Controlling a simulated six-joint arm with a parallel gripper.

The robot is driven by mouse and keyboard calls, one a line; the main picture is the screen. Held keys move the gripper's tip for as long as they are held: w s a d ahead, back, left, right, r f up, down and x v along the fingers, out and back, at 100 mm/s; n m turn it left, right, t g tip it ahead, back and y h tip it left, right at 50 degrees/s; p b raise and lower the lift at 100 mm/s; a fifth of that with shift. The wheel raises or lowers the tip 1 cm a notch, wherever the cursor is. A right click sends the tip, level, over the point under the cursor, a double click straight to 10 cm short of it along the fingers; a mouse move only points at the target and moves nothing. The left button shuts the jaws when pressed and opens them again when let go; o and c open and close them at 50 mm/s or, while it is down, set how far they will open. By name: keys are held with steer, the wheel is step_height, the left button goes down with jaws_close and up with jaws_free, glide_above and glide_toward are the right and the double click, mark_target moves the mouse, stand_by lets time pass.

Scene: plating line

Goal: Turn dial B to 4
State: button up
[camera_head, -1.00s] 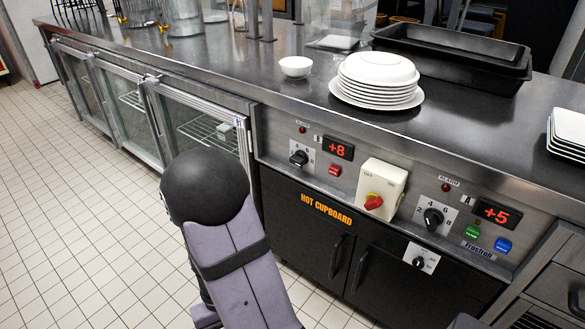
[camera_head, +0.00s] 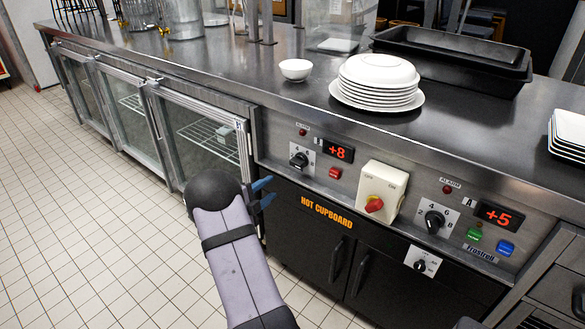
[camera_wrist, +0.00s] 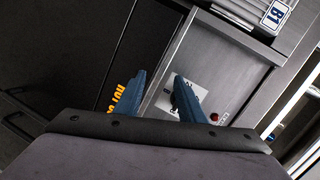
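Dial B (camera_head: 299,160) is a black knob on a white numbered plate, left of the red +8 display (camera_head: 338,152) marked B. Its pointer setting is too small to read surely. My gripper (camera_head: 265,191) has two blue fingers, spread apart and empty, in front of the panel, to the left of and below dial B in the head view. In the wrist view my gripper (camera_wrist: 160,76) points at the panel, and dial B's white plate (camera_wrist: 196,90) shows beside the right finger, which partly hides the knob. Contact with the knob does not show.
The counter edge overhangs the panel; stacked plates (camera_head: 376,83) stand above.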

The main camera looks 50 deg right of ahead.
mark_target(294, 165)
steer(key=s+r+m+g+h, duration=0.2)
steer(key=s+r+m, duration=0.1)
steer(key=r+m, duration=0.2)
steer(key=shift+s+d+r+h, duration=0.3)
steer(key=shift+d+h, duration=0.1)
steer(key=shift+d, duration=0.05)
steer(key=shift+d, duration=0.15)
steer(key=shift+d, duration=3.5)
jaws_close()
